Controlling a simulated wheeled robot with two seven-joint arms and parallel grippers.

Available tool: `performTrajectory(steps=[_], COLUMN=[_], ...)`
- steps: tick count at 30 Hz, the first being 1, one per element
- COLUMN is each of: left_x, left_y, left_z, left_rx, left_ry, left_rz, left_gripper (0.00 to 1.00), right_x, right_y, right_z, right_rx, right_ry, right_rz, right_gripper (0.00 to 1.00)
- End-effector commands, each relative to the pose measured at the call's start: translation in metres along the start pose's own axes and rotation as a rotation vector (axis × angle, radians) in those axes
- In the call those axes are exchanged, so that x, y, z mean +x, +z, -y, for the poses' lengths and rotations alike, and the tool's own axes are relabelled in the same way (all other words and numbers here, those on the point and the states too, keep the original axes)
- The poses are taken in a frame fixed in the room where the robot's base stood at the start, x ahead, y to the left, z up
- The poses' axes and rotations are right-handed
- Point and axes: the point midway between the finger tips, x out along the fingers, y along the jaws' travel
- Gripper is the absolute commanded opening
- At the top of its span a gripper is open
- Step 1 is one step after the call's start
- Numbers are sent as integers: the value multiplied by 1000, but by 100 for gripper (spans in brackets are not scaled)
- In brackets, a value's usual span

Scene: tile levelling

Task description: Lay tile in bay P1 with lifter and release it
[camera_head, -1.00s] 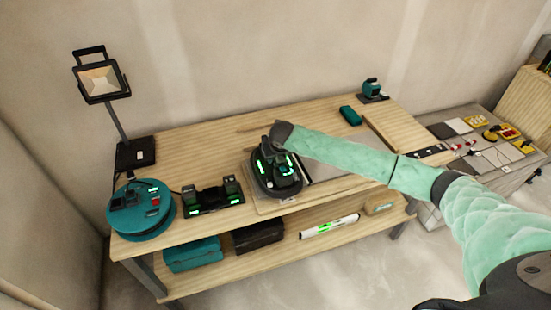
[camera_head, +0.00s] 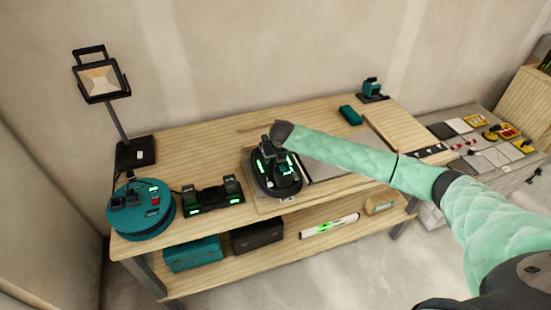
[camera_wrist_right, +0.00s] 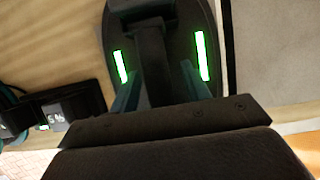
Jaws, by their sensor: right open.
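The lifter (camera_head: 262,183), a dark oval pad with glowing green strips, sits on the left part of the workbench. It also shows in the right wrist view (camera_wrist_right: 211,88). My right gripper (camera_wrist_right: 160,78) is over it, with one teal finger on each side of the lifter's dark handle bar (camera_wrist_right: 151,60). The fingers are open; whether they touch the bar is not clear. A pale slab edge (camera_head: 258,205) shows under and beside the lifter; any tile under the pad is mostly hidden. I cannot read a P1 label. My left gripper is not in view.
A grey slab (camera_head: 322,172) lies right of the lifter. A black charger dock (camera_head: 213,200) and teal cable reel (camera_head: 140,222) stand close on its left. A work lamp (camera_head: 101,82) rises behind the reel. A side table (camera_head: 480,150) holds tiles and small parts.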

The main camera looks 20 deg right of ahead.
Motion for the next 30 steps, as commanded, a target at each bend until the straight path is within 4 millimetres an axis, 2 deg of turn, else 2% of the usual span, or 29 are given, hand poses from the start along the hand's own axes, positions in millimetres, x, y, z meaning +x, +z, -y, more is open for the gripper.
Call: performTrajectory(steps=[1,13,21,30], left_x=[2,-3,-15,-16], left_y=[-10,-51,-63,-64], left_z=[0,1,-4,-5], left_rx=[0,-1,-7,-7], left_ry=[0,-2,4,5], left_rz=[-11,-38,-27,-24], left_gripper=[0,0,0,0], right_x=[-5,-52,-73,-76], right_y=[1,1,2,2], right_z=[1,0,1,0], right_rx=[0,-1,0,0], right_ry=[1,0,0,0], right_rz=[5,6,4,4], right_gripper=[47,47,47,47])
